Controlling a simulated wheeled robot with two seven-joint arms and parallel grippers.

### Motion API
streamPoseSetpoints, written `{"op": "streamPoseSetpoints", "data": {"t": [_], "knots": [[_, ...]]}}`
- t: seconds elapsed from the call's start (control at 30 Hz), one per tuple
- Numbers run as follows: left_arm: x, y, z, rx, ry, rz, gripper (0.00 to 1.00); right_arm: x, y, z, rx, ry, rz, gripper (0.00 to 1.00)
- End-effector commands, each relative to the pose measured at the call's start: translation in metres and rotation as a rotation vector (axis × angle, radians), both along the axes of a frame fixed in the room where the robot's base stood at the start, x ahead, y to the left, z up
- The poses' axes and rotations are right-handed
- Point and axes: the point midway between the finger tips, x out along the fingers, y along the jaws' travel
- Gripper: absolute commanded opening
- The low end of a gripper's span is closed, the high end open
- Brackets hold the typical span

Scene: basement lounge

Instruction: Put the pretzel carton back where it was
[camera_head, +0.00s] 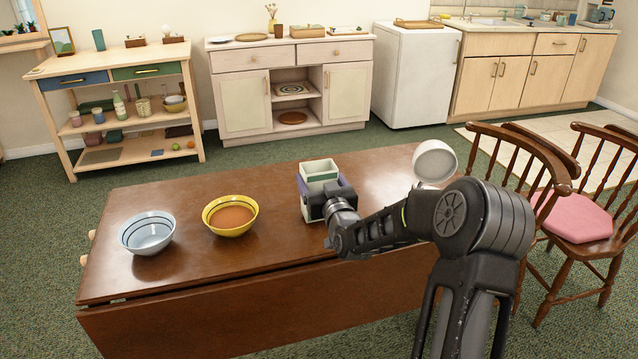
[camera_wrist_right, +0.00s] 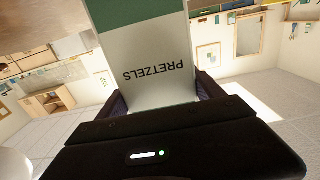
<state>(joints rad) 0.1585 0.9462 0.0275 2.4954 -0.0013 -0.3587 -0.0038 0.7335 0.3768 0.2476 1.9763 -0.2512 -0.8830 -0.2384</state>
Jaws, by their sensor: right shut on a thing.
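The pretzel carton (camera_head: 319,173) is a green and white box, open at the top, over the middle right of the brown table (camera_head: 280,255) in the head view. My right gripper (camera_head: 324,194) is shut on it from the near side, with dark fingers on its two sides. In the right wrist view the carton (camera_wrist_right: 160,65) stands between the fingers, with "PRETZELS" printed on its white face upside down. I cannot tell whether its base touches the table; the gripper hides part of it. My left gripper is not in view.
A white round container (camera_head: 434,160) is at the right, partly behind my arm. Wooden chairs (camera_head: 545,190) stand to the right. The table's front left is clear.

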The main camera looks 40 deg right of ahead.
Motion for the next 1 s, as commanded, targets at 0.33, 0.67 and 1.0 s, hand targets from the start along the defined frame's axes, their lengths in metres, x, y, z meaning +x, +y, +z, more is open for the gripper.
{"op": "streamPoseSetpoints", "data": {"t": [0.33, 0.67, 1.0], "knots": [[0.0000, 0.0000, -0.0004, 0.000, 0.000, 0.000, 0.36, 0.0001, 0.0002, -0.0095, -0.001, -0.002, 0.000, 0.32], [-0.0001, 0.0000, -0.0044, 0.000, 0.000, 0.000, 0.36, 0.0000, 0.0001, -0.0124, 0.000, -0.001, 0.000, 0.89], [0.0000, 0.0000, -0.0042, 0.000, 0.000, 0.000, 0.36, 0.0000, 0.0001, -0.0123, 0.000, -0.001, 0.000, 0.99]]}}
